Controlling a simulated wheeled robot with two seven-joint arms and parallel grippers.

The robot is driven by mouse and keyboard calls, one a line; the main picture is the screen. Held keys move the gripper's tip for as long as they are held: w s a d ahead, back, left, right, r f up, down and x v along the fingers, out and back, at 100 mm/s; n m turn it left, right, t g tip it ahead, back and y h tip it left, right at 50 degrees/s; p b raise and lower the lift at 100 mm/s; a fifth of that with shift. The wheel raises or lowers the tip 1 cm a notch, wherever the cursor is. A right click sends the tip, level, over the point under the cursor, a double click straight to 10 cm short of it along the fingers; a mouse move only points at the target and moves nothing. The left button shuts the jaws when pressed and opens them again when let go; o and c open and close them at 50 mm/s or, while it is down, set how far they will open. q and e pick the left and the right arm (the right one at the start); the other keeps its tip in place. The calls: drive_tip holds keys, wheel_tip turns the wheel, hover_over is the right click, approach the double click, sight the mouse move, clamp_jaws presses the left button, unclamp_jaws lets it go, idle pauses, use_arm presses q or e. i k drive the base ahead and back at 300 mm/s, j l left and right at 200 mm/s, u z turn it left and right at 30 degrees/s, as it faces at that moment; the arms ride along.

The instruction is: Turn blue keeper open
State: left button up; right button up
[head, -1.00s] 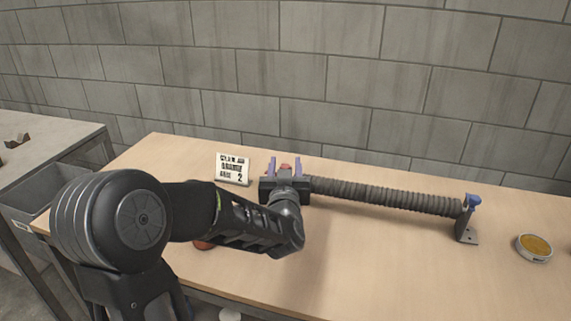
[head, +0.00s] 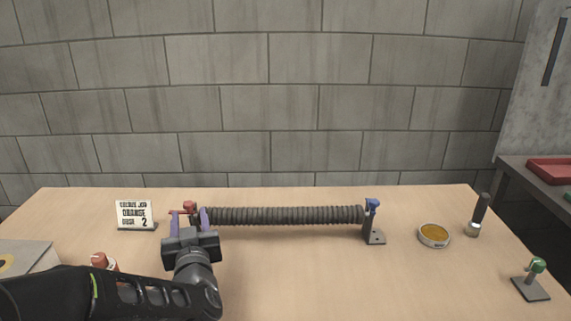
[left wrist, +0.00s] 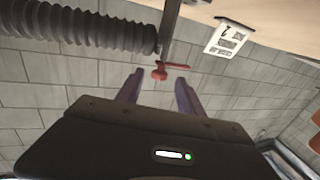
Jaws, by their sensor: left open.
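The blue keeper (head: 372,203) sits on top of the metal bracket (head: 375,236) at the right end of the dark ribbed tube (head: 285,215). A red keeper (head: 189,206) is at the tube's left end. My left gripper (head: 188,216) is open at that left end, its purple fingers on either side of the red keeper in the head view. In the left wrist view the red keeper (left wrist: 159,73) shows between and just beyond the fingertips, with nothing gripped. The blue keeper is outside the left wrist view. My right gripper is not in view.
A printed sign (head: 135,214) stands at the left. A round tin with a yellow top (head: 433,235), a dark-handled tool (head: 478,215) and a green-topped stand (head: 532,278) are on the right. A red tray (head: 550,170) is on the side table. The front middle of the table is clear.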

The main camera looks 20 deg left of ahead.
sight(373, 203)
drive_tip(key=k+l, duration=0.8)
